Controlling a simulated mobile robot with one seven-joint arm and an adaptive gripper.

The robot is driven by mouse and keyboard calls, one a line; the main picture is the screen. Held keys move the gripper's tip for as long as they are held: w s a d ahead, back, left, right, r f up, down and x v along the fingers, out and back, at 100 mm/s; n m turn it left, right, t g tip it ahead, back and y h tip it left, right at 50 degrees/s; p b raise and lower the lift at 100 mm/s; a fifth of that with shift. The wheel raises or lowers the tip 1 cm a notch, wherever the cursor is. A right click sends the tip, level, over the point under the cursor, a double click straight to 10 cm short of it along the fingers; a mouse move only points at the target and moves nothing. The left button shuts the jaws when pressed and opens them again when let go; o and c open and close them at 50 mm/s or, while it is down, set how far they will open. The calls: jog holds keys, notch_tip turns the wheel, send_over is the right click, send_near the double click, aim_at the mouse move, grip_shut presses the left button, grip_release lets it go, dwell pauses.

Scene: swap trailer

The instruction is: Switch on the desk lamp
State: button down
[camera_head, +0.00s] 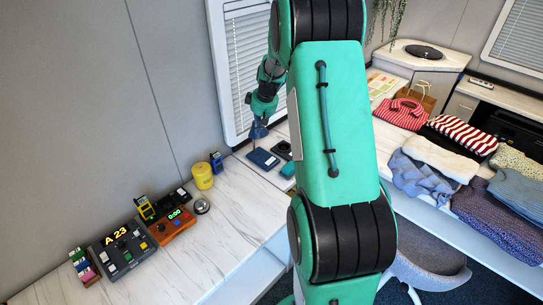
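My green and black arm fills the middle of the view and hides much of what lies behind it. Its far, small end, with my gripper (262,106), is near the wall by the left window, over the back of the counter. The fingers are too small and overlapped to tell open from shut. Just below it is a blue object that looks like the desk lamp (263,160), with a flat base and a narrow upright part. I cannot tell whether my gripper touches it. No glow shows, and its switch cannot be made out.
Along the marble-look counter (196,252) stand a grey console (122,251), an orange device (172,226), a silver bell (202,206) and a yellow canister (203,176). A black item (283,150) lies beside the blue base. Folded clothes (425,180) cover the right table; a grey chair (425,265) stands below.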

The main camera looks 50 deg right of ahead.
jog(key=s+d+f, duration=0.1)
jog(key=d+f, duration=0.8)
jog(key=shift+f, duration=0.15)
jog(key=shift+f, duration=0.15)
jog(key=b, duration=0.3)
send_over(271, 159)
jog(key=f, duration=1.1)
jog(key=shift+s+a+f, duration=0.2)
jog(key=shift+s+f, duration=0.1)
jog(key=shift+d+f, duration=0.15)
jog(key=shift+f, duration=0.7)
jog(key=shift+d+f+y+b, duration=0.35)
jog(key=shift+f+y+b, duration=0.25)
jog(key=shift+b, duration=0.05)
jog(key=shift+a+r, duration=0.1)
jog(key=shift+r, duration=0.05)
jog(key=shift+a, duration=0.1)
